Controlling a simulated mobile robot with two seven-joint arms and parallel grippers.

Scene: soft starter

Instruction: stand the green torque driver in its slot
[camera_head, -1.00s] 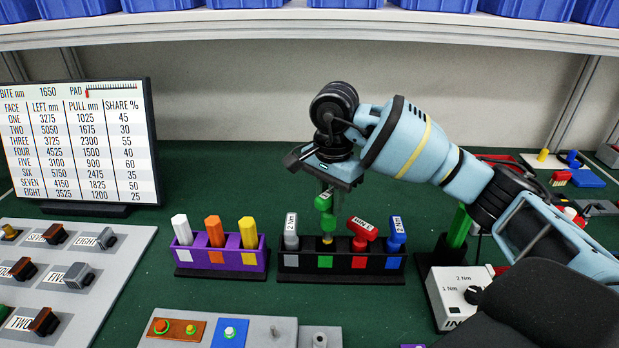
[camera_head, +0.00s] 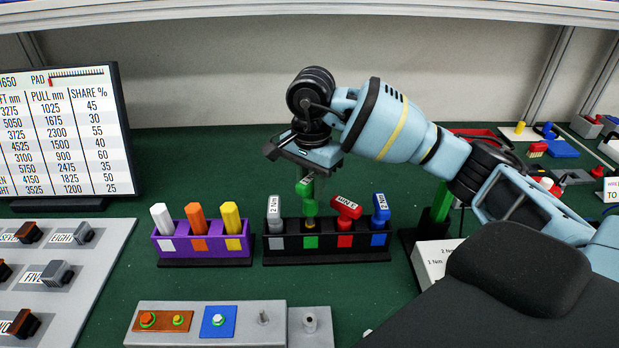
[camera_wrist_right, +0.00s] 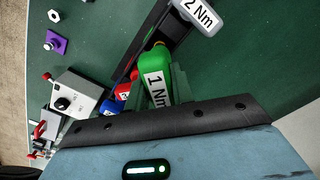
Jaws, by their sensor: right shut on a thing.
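The green torque driver (camera_head: 309,207), labelled 1 Nm in the right wrist view (camera_wrist_right: 157,76), is held by my right gripper (camera_head: 307,182). The gripper is shut on its upper part from above. The driver hangs roughly upright over the green-marked slot of the black rack (camera_head: 327,256), between the grey driver (camera_head: 275,212) and the red driver (camera_head: 346,209). Its lower end is at the slot's mouth; I cannot tell how far it is in. A blue driver (camera_head: 381,210) stands at the rack's right end. My left gripper is not in view.
A purple holder (camera_head: 204,259) with white, orange and yellow pieces stands left of the rack. A grey fixture block (camera_head: 260,312) lies in front. A white box with a dial (camera_wrist_right: 75,95) and a green post (camera_head: 441,204) are to the right.

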